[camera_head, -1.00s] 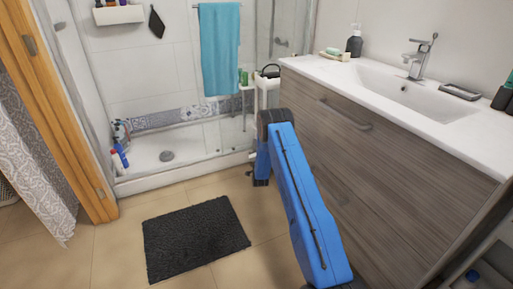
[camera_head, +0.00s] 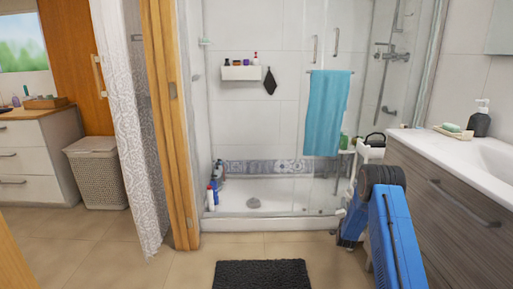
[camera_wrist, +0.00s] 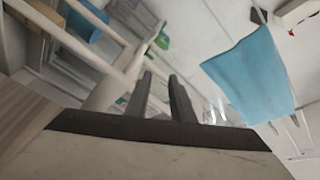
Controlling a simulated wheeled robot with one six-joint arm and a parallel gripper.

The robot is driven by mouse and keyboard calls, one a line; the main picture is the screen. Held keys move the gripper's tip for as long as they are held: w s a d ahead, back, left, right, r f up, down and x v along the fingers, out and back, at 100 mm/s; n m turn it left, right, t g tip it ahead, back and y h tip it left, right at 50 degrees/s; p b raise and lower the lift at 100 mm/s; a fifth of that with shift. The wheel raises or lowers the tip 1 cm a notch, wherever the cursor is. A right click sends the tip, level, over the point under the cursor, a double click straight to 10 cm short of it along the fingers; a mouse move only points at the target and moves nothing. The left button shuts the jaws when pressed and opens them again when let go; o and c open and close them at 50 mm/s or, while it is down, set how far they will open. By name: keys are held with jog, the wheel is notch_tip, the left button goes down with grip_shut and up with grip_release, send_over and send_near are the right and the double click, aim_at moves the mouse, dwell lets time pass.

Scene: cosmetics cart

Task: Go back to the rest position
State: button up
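My gripper (camera_wrist: 160,84) shows in the wrist view as two dark fingers standing apart, with nothing between them. Pale rails and shelves of the cosmetics cart (camera_wrist: 92,45) lie beyond and left of the fingers, with green items near them. In the head view, my blue arm is folded at the lower right beside the vanity (camera_head: 440,185). I cannot clearly make out my gripper's fingers in the head view.
The blue towel (camera_head: 325,112) hangs on the shower door; it also shows in the wrist view (camera_wrist: 250,75). A dark mat (camera_head: 262,274) lies on the floor. A wooden door frame (camera_head: 172,120) and laundry basket (camera_head: 97,172) are left.

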jog(key=s+a+r+n+g+y, duration=0.2)
jog(key=a+r, duration=0.2)
jog(key=r, duration=0.8)
jog(key=s+a+r+n+g+y, duration=0.1)
jog(key=s+a+r+n, duration=0.1)
jog(key=s+a+r, duration=0.35)
jog(key=s+a+r+n+g+y, duration=0.1)
jog(key=s+a+r+n+g, duration=0.1)
jog(key=s+r, duration=0.6)
jog(key=s+a+r+n+g+y, duration=0.1)
jog(key=s+a+r+n, duration=0.2)
jog(key=s, duration=0.7)
jog(key=s+a+r+g, duration=0.2)
jog(key=s+a+r, duration=0.25)
jog(key=s, duration=0.45)
jog(key=s+a+f+n+g, duration=0.1)
jog(key=s+a+n+g, duration=0.1)
jog(key=s, duration=1.8)
jog(key=s+a+f+n+g+y, duration=0.1)
jog(key=s+f+n+g, duration=0.1)
jog(key=s, duration=1.8)
jog(key=shift+s+a+n+g, duration=0.25)
jog(key=shift+a+n+g, duration=0.15)
jog(key=shift+n+g, duration=0.4)
